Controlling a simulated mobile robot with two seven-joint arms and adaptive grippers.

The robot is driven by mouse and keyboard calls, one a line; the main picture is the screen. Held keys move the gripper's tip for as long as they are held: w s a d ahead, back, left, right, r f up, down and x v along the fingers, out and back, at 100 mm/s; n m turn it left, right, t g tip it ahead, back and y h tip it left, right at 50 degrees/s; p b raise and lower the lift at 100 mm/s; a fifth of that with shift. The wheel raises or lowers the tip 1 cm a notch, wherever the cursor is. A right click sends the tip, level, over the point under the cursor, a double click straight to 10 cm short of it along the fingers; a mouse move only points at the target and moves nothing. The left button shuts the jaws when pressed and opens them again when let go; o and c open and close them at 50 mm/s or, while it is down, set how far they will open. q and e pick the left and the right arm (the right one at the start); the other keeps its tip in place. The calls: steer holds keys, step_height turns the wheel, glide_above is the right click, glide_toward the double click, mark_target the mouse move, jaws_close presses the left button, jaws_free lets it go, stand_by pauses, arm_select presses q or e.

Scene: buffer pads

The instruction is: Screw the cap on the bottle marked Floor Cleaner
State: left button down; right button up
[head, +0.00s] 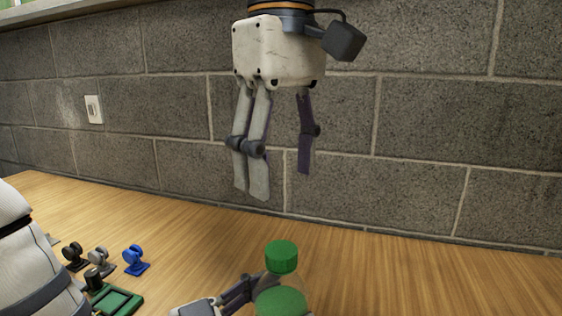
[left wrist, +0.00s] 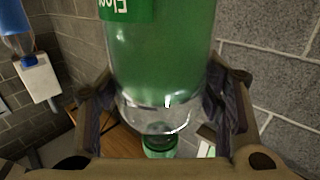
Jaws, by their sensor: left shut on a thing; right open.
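The bottle (head: 281,300) of green liquid stands low in the middle of the head view, cut off by the bottom edge. In the left wrist view the bottle (left wrist: 160,60) appears upside down, with part of a green label reading "Floo". A green cap (head: 282,255) sits at its top; whether it is tightened I cannot tell. The cap also shows in the left wrist view (left wrist: 160,146). My left gripper (left wrist: 160,108) is shut around the bottle below its neck. My right gripper (head: 278,183) is open and empty, pointing down above the cap, clear of it.
Black (head: 75,256), grey (head: 99,259) and blue (head: 135,260) caster-like parts and a green part (head: 116,299) lie on the wooden table (head: 420,275) at left. A block wall (head: 430,120) stands behind. The table right of the bottle is clear.

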stand_by(0.3)
arm_select(q)
steer(key=shift+c, duration=1.9)
jaws_free()
steer(key=v, duration=1.2)
